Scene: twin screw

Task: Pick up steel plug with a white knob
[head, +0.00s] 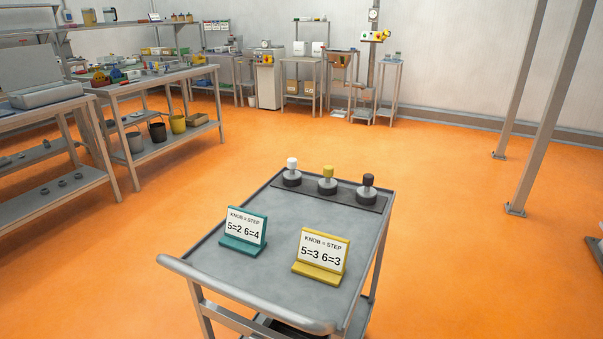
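The steel plug with a white knob (292,173) stands upright at the far edge of a grey cart (270,270). It is the leftmost of three plugs on a dark strip (338,197). Beside it stand a plug with a yellow knob (327,181) and, at the right, a plug with a black knob (367,189). Neither of my grippers shows in the head view.
A teal sign (244,231) reading "5=2 6=4" and a yellow sign (321,257) reading "5=3 6=3" stand on the cart. The cart's handle (240,297) is at the near side. Workbenches (150,88) stand at the left. Orange floor (440,190) around the cart is clear.

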